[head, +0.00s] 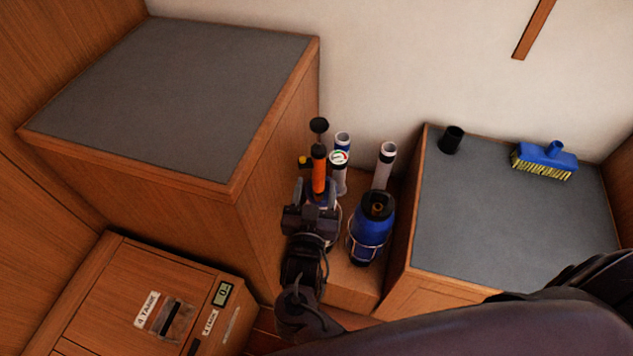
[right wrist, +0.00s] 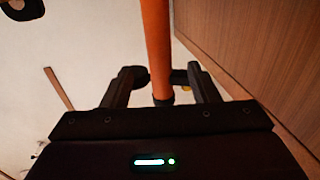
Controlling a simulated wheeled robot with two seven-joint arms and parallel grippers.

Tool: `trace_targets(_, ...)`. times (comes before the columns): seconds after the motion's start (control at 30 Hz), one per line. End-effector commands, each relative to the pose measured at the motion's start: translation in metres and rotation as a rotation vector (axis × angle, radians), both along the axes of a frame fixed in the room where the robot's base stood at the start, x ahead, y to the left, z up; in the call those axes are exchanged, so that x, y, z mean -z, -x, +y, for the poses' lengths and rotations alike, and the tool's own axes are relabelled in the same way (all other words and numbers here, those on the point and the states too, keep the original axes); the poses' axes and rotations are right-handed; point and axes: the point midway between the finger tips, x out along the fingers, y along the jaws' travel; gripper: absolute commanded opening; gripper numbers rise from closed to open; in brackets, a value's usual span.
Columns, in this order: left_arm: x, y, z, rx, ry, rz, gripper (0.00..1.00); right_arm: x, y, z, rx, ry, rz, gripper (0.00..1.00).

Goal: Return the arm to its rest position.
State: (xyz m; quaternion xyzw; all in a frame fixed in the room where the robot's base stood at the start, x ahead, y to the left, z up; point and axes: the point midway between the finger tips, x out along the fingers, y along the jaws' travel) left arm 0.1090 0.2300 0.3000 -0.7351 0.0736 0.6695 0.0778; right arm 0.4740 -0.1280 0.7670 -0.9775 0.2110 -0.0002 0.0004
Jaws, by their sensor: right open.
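My right arm comes in from the lower right of the head view. Its right gripper (head: 312,210) is in the niche between the two grey-topped lockers. The right wrist view shows its two fingers (right wrist: 163,75) apart, one on each side of an upright orange tube (right wrist: 158,40). I cannot tell whether the tube lies between the fingers or just beyond them. In the head view the orange tube (head: 319,172) rises just beyond the gripper, topped by a black knob (head: 319,125). The gripper hides its lower part. My left gripper is not in view.
A blue bottle (head: 372,232) in a wire holder stands close right of the gripper. White tubes (head: 386,165) and a gauge (head: 338,158) stand behind. The right locker (head: 470,220) bears a black cup (head: 452,139) and blue brush (head: 545,158). The left locker top (head: 180,90) is bare.

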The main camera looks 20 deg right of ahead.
Motion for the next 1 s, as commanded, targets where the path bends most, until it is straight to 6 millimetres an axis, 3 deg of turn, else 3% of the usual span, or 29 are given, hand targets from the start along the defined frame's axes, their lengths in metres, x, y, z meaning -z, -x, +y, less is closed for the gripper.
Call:
trace_targets(0.37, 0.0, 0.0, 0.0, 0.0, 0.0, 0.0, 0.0, 0.002, 0.0, 0.0, -0.003, 0.001, 0.004, 0.54)
trace_targets(0.47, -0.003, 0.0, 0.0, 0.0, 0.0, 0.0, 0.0, 0.018, -0.001, 0.002, -0.031, 0.015, 0.045, 0.54)
trace_targets(0.57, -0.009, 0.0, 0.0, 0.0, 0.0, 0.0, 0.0, 0.062, 0.002, 0.004, -0.098, 0.042, 0.153, 0.54)
trace_targets(0.67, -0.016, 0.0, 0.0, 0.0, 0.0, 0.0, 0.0, 0.131, 0.016, 0.001, -0.19, 0.068, 0.325, 0.54)
trace_targets(0.73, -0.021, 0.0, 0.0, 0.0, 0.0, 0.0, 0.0, 0.182, 0.036, -0.004, -0.251, 0.077, 0.461, 0.54)
trace_targets(0.87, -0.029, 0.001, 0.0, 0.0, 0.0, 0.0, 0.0, 0.265, 0.088, -0.023, -0.341, 0.071, 0.706, 0.54)
trace_targets(1.0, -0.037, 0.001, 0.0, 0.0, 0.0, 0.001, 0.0, 0.337, 0.165, -0.049, -0.412, 0.036, 0.969, 0.54)
